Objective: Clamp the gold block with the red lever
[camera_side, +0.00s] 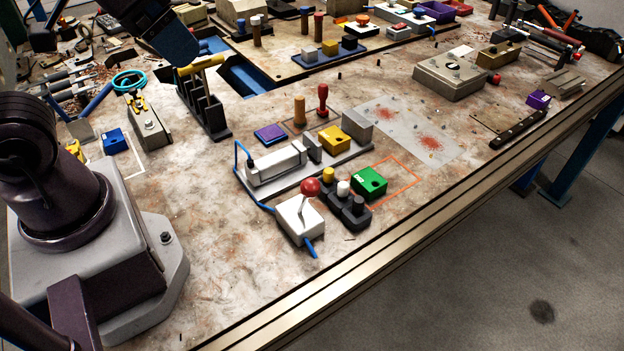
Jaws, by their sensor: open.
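The gold block (334,139) sits in a grey clamp fixture (318,169), between a plate on a silver cylinder (275,166) and a grey end block (357,125). A gap shows between the plate and the block. The red lever (311,187) is a red ball on a short stalk, standing up from a white box (299,219) in front of the fixture. My gripper (197,68) is at the upper left, beyond the cylinder and well away from the lever. It is open; its fingertips are hard to tell from the dark rack below.
A black valve block (348,208) with yellow, white and black knobs stands close right of the lever. A green block (369,182) lies beside it in an orange outline. A wooden peg (299,111) and a red-handled stamp (322,102) stand behind the fixture.

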